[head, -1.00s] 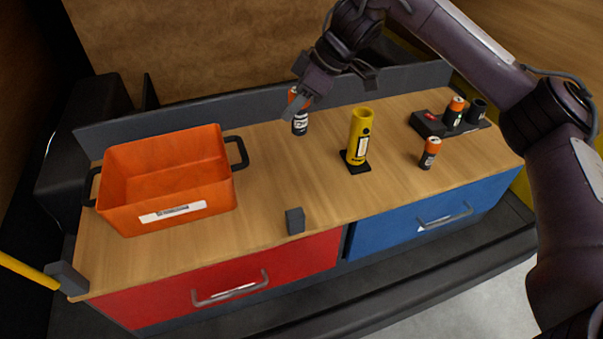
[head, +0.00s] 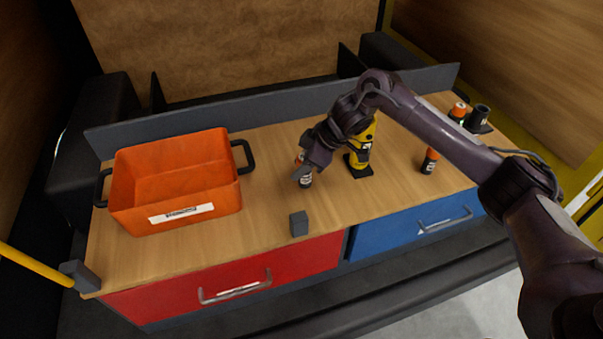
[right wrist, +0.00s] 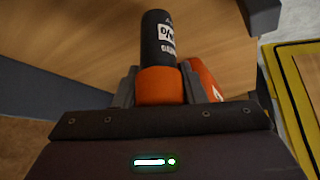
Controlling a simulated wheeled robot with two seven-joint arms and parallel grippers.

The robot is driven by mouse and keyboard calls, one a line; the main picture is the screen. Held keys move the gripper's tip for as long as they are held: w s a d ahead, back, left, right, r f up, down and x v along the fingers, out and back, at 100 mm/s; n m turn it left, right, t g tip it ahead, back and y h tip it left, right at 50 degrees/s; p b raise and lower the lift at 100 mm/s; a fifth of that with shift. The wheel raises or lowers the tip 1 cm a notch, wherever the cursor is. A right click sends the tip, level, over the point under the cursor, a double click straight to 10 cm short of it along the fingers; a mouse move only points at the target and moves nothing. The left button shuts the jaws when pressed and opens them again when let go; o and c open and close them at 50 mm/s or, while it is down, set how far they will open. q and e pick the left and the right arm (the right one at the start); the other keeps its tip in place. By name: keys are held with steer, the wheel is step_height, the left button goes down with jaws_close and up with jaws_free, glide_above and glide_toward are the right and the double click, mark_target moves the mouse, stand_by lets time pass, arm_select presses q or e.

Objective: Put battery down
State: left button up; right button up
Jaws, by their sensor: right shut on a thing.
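My right gripper (head: 306,168) is shut on a battery (head: 304,180) with a black body, white lettering and an orange end. In the head view it is over the middle of the worktop, right of the orange bin and left of the yellow cylinder; the gripper hides part of it. I cannot tell whether its lower end touches the wood. In the right wrist view the fingers grip the orange end, and the black body (right wrist: 158,48) points away from the gripper. Another orange-topped battery (head: 429,161) stands upright on the right. My left gripper is not in view.
The orange bin (head: 135,215) is at left. A yellow cylinder (head: 362,150) on a black base stands partly behind my arm. A dark holder with batteries (head: 470,118) is at the back right. A small grey block (head: 298,223) sits at the front edge, above the red drawer (head: 235,275).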

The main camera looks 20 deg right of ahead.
mark_target(304, 182)
step_height(304, 182, down, 4)
steer(key=shift+r+p, duration=0.2)
steer(key=shift+p, duration=0.3)
steer(key=shift+f, duration=0.35)
steer(key=shift+f, duration=0.1)
steer(key=o, duration=1.1)
steer(key=shift+c, duration=0.2)
